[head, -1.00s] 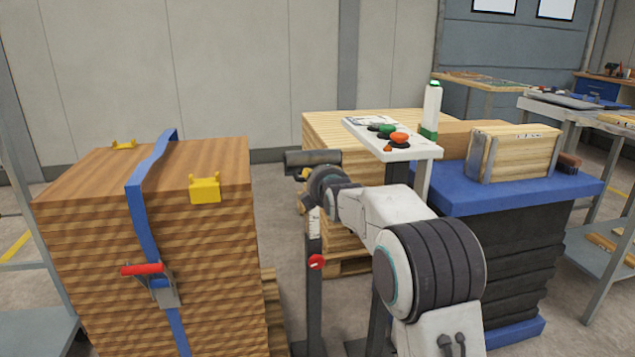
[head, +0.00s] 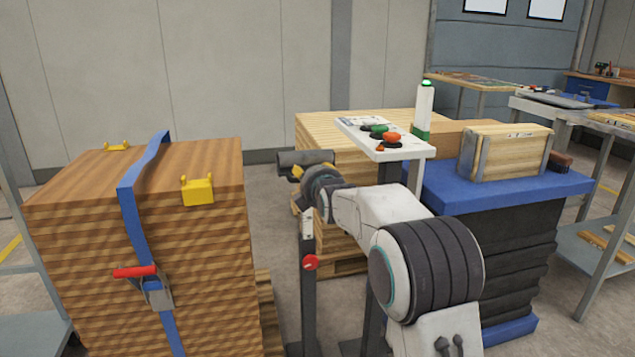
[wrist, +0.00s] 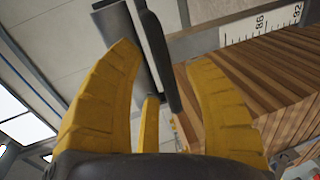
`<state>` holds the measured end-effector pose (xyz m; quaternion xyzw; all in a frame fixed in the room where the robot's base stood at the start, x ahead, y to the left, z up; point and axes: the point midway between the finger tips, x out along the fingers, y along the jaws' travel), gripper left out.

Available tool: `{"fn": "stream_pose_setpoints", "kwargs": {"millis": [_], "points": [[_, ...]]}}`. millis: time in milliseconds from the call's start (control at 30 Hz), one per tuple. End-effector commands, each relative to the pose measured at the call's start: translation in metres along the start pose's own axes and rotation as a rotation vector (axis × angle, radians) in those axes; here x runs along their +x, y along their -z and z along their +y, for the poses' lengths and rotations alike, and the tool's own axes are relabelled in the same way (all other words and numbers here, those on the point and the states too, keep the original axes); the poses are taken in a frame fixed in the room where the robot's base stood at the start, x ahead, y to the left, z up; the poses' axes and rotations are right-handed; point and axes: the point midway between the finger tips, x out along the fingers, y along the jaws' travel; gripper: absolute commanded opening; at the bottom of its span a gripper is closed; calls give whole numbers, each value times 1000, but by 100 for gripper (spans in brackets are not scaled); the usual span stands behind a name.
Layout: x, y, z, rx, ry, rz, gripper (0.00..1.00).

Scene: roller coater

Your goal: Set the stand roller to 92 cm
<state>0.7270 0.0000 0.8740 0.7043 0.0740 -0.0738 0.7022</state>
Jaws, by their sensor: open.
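The stand roller (head: 300,158) is a dark cylinder on top of a slim upright post, left of the middle in the head view. The post carries a white scale strip (head: 307,222) and a red knob (head: 310,262) below it. In the wrist view the roller (wrist: 120,42) lies beyond my fingers, and the scale (wrist: 262,24) reads 86 and 92 at the upper right. In the head view my wrist mostly hides the fingers.
A strapped brown wood stack (head: 205,270) stands close on the left. A white control panel (head: 385,140) with buttons and a blue-topped lift table (head: 450,198) bearing a wooden box (head: 505,152) stand on the right. A pale board stack (head: 330,125) is behind.

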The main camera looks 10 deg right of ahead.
Motion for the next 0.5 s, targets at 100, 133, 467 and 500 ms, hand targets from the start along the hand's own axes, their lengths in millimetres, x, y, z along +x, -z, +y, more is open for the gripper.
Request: {"fn": "stream_pose_setpoints", "kwargs": {"millis": [100, 133, 467, 500], "points": [[-14, 0, 1, 0, -3, 0, 47], [-18, 0, 1, 0, -2, 0, 47], [-71, 0, 1, 0, -4, 0, 47], [-77, 0, 2, 0, -4, 0, 47]]}}
